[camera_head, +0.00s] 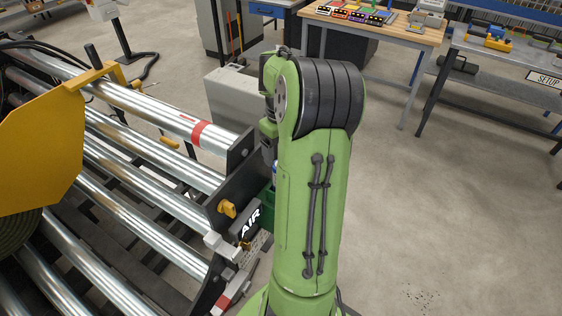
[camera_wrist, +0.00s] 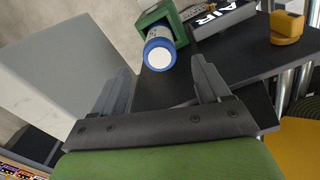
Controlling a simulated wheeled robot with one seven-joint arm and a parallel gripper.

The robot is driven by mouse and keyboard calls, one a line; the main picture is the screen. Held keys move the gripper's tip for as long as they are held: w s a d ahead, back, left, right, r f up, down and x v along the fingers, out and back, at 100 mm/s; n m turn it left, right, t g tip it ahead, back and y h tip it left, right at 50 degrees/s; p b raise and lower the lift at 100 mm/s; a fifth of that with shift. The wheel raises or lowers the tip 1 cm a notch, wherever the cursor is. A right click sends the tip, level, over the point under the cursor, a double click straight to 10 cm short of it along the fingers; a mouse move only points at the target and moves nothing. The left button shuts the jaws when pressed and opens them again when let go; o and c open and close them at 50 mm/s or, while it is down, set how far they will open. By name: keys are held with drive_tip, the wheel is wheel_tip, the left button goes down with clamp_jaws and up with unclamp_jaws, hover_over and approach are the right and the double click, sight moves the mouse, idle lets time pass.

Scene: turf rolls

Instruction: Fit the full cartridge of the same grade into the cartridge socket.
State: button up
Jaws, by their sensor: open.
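In the wrist view, a cartridge (camera_wrist: 158,57) with a blue collar and a round white end face points toward the camera. It sits in or against a green holder (camera_wrist: 177,27); I cannot tell whether this is the socket or how deep it sits. My gripper (camera_wrist: 162,68) is open, its two dark fingers spread, with the cartridge end beyond and between the tips, apparently untouched. A bit of the green holder (camera_head: 269,196) and a blue sliver show beside the arm. No grade marking is readable.
Steel rollers (camera_head: 150,163) fill the left. A grey cabinet (camera_head: 228,97) stands behind. A wooden bench (camera_head: 398,29) holds small coloured items. The floor at right is clear.

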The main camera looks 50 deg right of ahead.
drive_tip(key=shift+r, duration=0.75)
drive_tip(key=a+r+n+t+h, duration=0.1)
drive_tip(key=a+r, duration=0.3)
drive_tip(key=a, duration=0.6)
drive_tip(key=a+r+n+t+h, duration=0.1)
drive_tip(key=a+r, duration=0.4)
drive_tip(key=a, duration=0.5)
drive_tip(key=s+a+t+y, duration=0.2)
drive_tip(key=s+a+t, duration=0.1)
drive_tip(key=s+a, duration=0.5)
drive_tip(key=a+f, duration=0.1)
drive_tip(key=a, duration=0.1)
drive_tip(key=shift+s+a+n+t, duration=0.3)
drive_tip(key=shift+s+a, duration=0.05)
drive_tip(key=shift+a, duration=0.05)
drive_tip(key=shift+d, duration=0.1)
